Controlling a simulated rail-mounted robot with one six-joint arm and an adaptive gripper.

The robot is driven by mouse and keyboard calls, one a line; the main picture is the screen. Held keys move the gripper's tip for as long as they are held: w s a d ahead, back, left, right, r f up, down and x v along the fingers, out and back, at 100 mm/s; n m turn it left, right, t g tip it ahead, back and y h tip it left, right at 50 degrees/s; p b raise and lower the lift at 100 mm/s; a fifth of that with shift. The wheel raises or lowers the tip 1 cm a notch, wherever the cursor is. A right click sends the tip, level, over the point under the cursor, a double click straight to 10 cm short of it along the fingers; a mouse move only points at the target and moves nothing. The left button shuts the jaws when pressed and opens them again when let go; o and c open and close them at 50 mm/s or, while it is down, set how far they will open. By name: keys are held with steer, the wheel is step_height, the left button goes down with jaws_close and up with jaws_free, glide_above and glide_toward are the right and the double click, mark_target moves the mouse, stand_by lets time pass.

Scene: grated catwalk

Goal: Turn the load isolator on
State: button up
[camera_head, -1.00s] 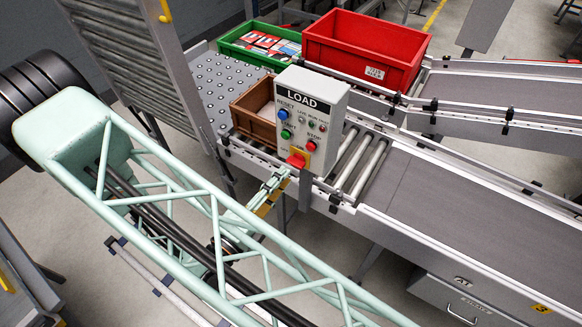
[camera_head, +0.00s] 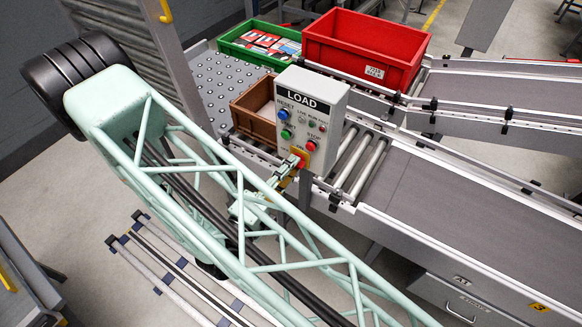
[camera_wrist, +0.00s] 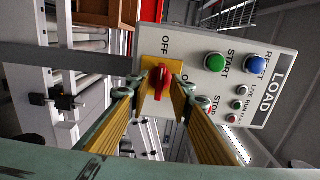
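The load isolator is a red rotary knob (camera_wrist: 160,82) on a yellow plate (camera_wrist: 147,66) at the lower corner of the grey LOAD control box (camera_wrist: 283,68). In the wrist view its handle lies along the line toward the OFF mark; the ON mark is to its right, partly covered. The box (camera_head: 318,92) also shows in the head view, with the red knob (camera_head: 300,160) low on its face. My gripper (camera_wrist: 161,84) is open, its two fingers either side of the knob, tips close to it. Whether they touch it is unclear.
On the box are a green START button (camera_wrist: 215,62), a blue RESET button (camera_wrist: 254,67) and a red STOP button (camera_head: 310,146). A brown tray (camera_head: 247,103) stands close behind; a red crate (camera_head: 365,48) and green crate (camera_head: 240,38) are farther back. A conveyor (camera_head: 460,225) runs right.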

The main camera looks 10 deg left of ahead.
jaws_close()
steer(key=shift+m+b, duration=0.4)
steer(key=m+b, duration=1.4)
steer(key=m, duration=0.3)
steer(key=shift+b, duration=0.35)
stand_by(0.5)
